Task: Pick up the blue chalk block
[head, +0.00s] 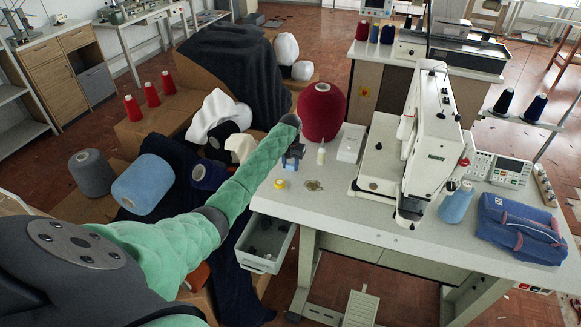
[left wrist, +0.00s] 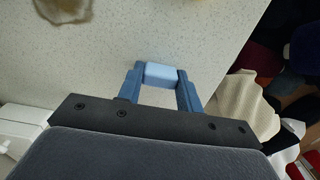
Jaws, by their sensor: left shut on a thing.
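The blue chalk block (left wrist: 161,74) is a small pale blue piece between the two blue fingers of my left gripper (left wrist: 160,86) in the left wrist view. The fingers are shut on its two ends. In the head view my left gripper (head: 292,160) is over the left edge of the sewing table (head: 330,208). There I cannot tell the block from the fingers. I cannot tell whether the block touches the tabletop or hangs just above it. My right gripper is in neither view.
A yellow-topped item (head: 280,184), a small pale bottle (head: 321,156) and a brownish round patch (head: 313,186) are near the gripper. A big red yarn cone (head: 321,112) stands behind. The sewing machine (head: 428,140) is to the right. An open drawer (head: 264,243) juts out below.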

